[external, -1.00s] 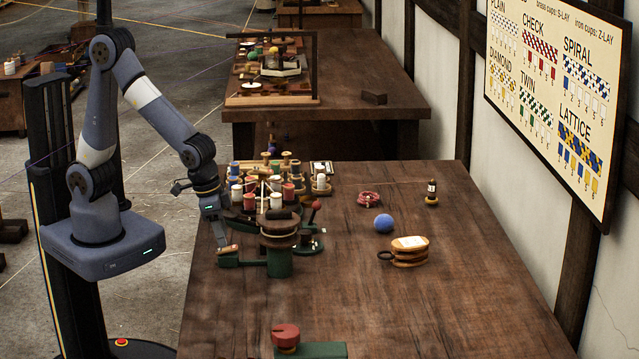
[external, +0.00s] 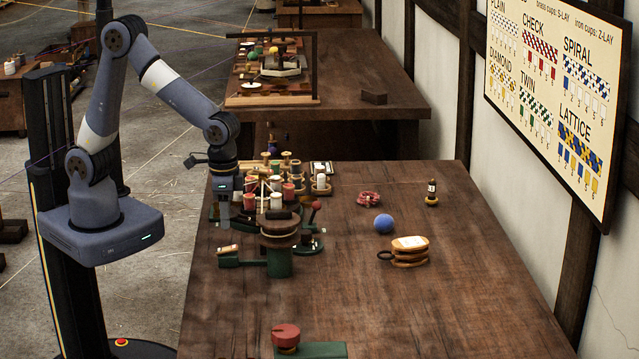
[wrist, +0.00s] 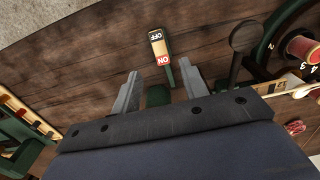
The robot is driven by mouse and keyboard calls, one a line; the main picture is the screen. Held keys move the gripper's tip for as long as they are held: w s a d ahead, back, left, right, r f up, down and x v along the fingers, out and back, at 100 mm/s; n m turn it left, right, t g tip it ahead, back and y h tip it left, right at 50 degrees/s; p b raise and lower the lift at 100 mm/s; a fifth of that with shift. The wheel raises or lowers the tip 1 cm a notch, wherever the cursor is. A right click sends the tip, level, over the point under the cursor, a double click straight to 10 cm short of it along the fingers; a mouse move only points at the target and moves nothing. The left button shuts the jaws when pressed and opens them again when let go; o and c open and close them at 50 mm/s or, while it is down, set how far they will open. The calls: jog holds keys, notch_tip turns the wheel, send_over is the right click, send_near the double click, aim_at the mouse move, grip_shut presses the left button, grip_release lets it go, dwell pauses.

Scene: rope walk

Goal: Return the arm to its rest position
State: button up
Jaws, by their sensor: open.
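My gripper (external: 223,222) points down over the near left part of the wooden table (external: 400,310), just left of the green braiding machine. In the wrist view my gripper (wrist: 158,88) has its two grey fingers spread with nothing held between them. A switch lever (wrist: 160,48) marked ON and OFF lies just beyond the fingertips, apart from them. In the external view the lever (external: 229,249) sits on a green arm of the machine (external: 278,262). My arm is bent, with the elbow raised.
Bobbins (external: 262,188) stand in a cluster on the machine, right of my gripper. A second table (external: 380,90) stands behind. The table's right side is mostly clear.

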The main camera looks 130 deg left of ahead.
jog(key=m, duration=0.5)
jog(key=m+g+h+b, duration=0.1)
jog(key=m, duration=0.4)
jog(key=shift+w+a+r+m, duration=0.1)
jog(key=shift+w+a+m, duration=0.1)
jog(key=shift+m, duration=0.2)
jog(key=m, duration=0.1)
jog(key=f+m, duration=0.1)
jog(key=m, duration=0.1)
jog(key=shift+m, duration=0.3)
jog(key=shift+w+a+f+m+g+h, duration=0.1)
jog(key=shift+f+m+g+h, duration=0.15)
jog(key=shift+m, duration=0.65)
jog(key=shift+f+m+g+h, duration=0.15)
jog(key=shift+f+m, duration=0.15)
jog(key=shift+m, duration=0.6)
